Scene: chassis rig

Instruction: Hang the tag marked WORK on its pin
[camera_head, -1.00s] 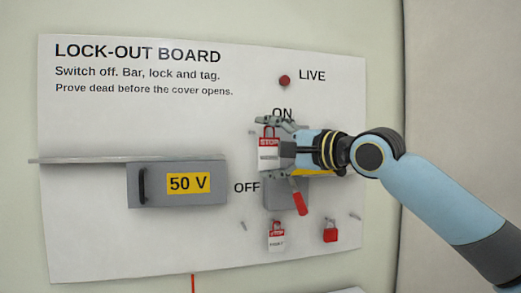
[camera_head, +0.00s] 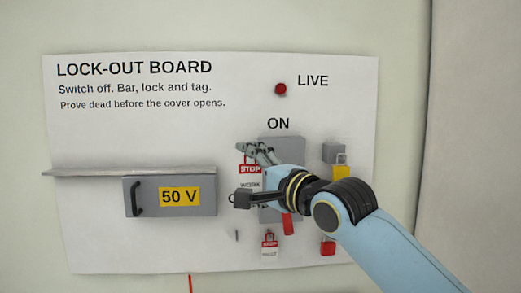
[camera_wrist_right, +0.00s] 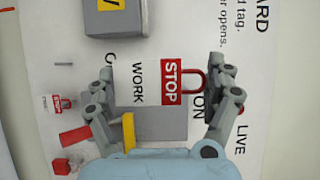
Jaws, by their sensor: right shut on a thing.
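My right gripper (camera_head: 241,174) is shut on the white tag marked WORK (camera_head: 250,186), which has a red STOP band and a red loop. The right wrist view shows the tag (camera_wrist_right: 140,82) lengthwise between the two fingers (camera_wrist_right: 165,98), its loop by the right finger. It is held in front of the board by the switch box (camera_head: 283,147). A bare pin (camera_head: 237,235) sticks out below left of the tag; a pin (camera_wrist_right: 63,64) also shows in the wrist view. I cannot tell which pin is the tag's own. My left gripper is out of view.
Another STOP tag (camera_head: 269,244) hangs low on the board (camera_head: 110,245). The red switch handle (camera_head: 288,224) points down. A grey 50 V box (camera_head: 150,185) and ledge are at the left.

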